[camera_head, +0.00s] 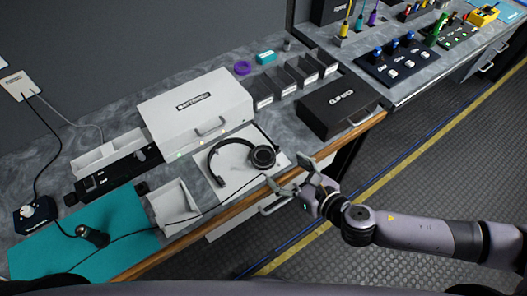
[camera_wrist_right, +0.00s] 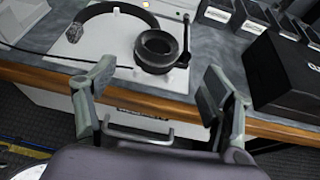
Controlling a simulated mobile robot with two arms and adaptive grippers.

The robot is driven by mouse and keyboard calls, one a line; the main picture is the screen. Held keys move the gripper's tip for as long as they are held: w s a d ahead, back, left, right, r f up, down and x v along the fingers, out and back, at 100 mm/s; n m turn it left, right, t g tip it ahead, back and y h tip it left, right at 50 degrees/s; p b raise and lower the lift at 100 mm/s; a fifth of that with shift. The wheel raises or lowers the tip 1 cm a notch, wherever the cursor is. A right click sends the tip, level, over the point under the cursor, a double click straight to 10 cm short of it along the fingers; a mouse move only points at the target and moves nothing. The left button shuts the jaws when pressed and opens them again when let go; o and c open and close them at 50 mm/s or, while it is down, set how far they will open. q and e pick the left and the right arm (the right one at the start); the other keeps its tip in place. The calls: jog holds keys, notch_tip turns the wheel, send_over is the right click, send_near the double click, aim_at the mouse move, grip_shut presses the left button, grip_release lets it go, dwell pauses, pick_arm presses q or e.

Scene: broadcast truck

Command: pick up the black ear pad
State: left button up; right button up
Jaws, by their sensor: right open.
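A black headset (camera_head: 236,157) lies on a white mat (camera_head: 240,184) near the front edge of the counter. Its round black ear pad (camera_head: 263,157) is at the right end of the headband. In the right wrist view the ear pad (camera_wrist_right: 157,48) faces up, with a hollow centre, beyond and between my fingers. My right gripper (camera_head: 284,182) is open and empty at the counter's front edge, apart from the ear pad. Its two fingers (camera_wrist_right: 155,95) stand wide apart in the wrist view. My left gripper is not in view.
A white case (camera_head: 195,108) stands behind the headset. A black box (camera_head: 338,106) stands to its right, beside grey bins (camera_head: 300,78). A white tray (camera_head: 174,205) and teal mat (camera_head: 75,240) are to the left. A wooden edge (camera_head: 240,205) runs along the counter front.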

aim_at(271, 162)
jog(key=shift+p+x, duration=0.55)
jog(key=shift+x, duration=2.8)
jog(key=shift+s+f, duration=0.2)
jog(key=c, duration=0.9)
jog(key=shift+r, duration=0.1)
